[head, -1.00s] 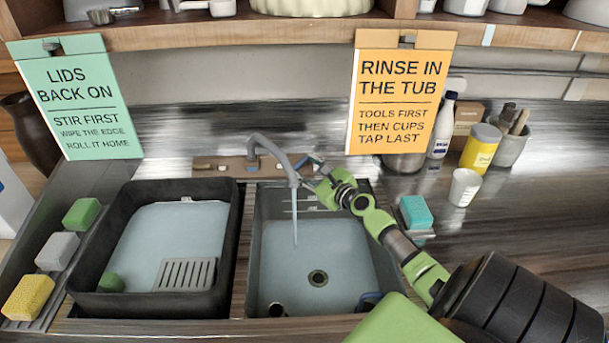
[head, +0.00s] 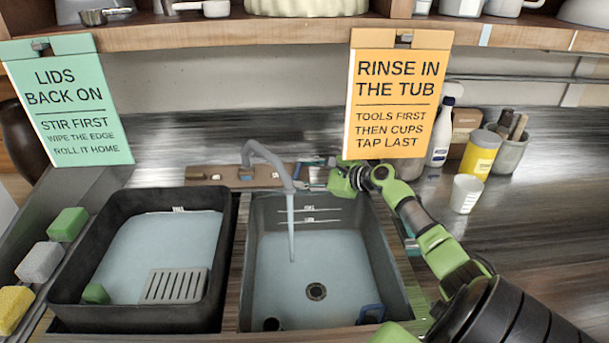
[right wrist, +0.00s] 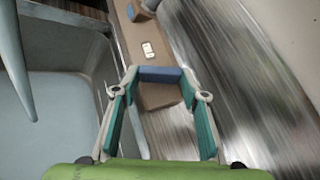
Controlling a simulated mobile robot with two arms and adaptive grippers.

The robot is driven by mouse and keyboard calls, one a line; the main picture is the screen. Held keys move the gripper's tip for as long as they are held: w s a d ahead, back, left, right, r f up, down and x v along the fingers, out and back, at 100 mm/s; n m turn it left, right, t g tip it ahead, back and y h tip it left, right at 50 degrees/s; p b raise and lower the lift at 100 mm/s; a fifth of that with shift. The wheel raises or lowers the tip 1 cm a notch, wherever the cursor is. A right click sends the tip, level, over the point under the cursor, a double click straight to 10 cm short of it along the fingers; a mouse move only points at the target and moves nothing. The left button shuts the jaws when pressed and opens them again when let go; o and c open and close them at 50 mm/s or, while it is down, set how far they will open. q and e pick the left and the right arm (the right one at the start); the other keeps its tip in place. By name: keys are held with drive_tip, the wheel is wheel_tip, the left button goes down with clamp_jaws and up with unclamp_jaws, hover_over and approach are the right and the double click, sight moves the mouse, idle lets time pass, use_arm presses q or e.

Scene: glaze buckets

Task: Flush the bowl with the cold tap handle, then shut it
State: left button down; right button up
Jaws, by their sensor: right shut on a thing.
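The blue cold tap handle (right wrist: 160,75) sits between my right fingertips in the right wrist view. My right gripper (right wrist: 161,84) is shut on it; it also shows behind the sink's back right corner in the head view (head: 317,179). The grey curved spout (head: 268,156) stands at the back of the sink bowl (head: 385,250). A thin water stream (head: 291,228) runs from it into the bowl. Pale water covers the bowl floor, and the round drain (head: 316,291) shows through it. My left gripper is out of view.
A black tub (head: 75,262) with pale water and a grey grate (head: 175,286) stands left of the sink. A white cup (head: 466,193) and a yellow can (head: 480,155) stand at right. The orange sign (head: 396,95) hangs behind my right gripper.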

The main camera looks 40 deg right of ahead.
drive_tip(key=o, duration=1.1)
drive_tip(key=shift+w, duration=0.1)
drive_tip(key=s+d, duration=0.2)
drive_tip(key=s, duration=1.1)
drive_tip(key=shift+d+r, duration=0.2)
drive_tip(key=shift+d, duration=0.05)
